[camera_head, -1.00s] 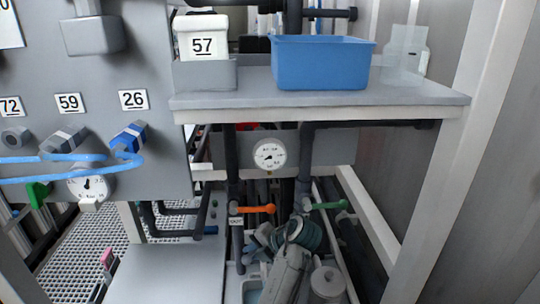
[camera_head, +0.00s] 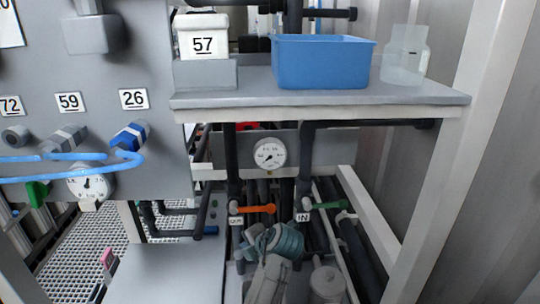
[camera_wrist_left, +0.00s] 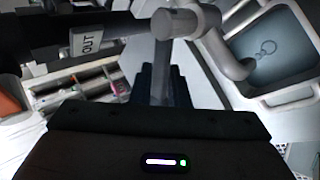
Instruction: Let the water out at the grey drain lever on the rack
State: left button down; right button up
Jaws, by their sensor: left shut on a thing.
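The grey lever (camera_wrist_left: 163,62) shows in the left wrist view as a short round bar reaching down from a grey pipe piece. My left gripper (camera_wrist_left: 163,88), dark, is shut on its lower end. The fingertips hide that end. In the head view my left arm (camera_head: 272,270) comes up from the bottom, below the rack shelf, and its wrist hides the lever. My right gripper is not in view.
An orange lever (camera_head: 254,209) and a green lever (camera_head: 328,205) sit on pipes behind my arm. The shelf (camera_head: 410,98) above carries a blue bin (camera_head: 322,62).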

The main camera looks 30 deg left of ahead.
pick_arm(q)
jog(key=shift+a+f+m+t+h, duration=0.1)
jog(key=shift+a+m+t+h, duration=0.25)
jog(key=shift+m+t, duration=0.35)
jog(key=m+t+h, duration=0.1)
jog(key=m, duration=0.1)
jog(key=w+a+m+t+h+p, duration=0.1)
jog(key=m, duration=0.1)
jog(key=w+a+m+t+h+p, duration=0.1)
jog(key=m, duration=0.1)
jog(key=shift+a+m+t+h, duration=0.1)
jog(key=shift+m+t+h, duration=0.2)
jog(key=shift+m, duration=0.1)
jog(key=c, duration=1.4)
grip_release()
jog(key=shift+w+a, duration=0.1)
jog(key=shift+a, duration=0.05)
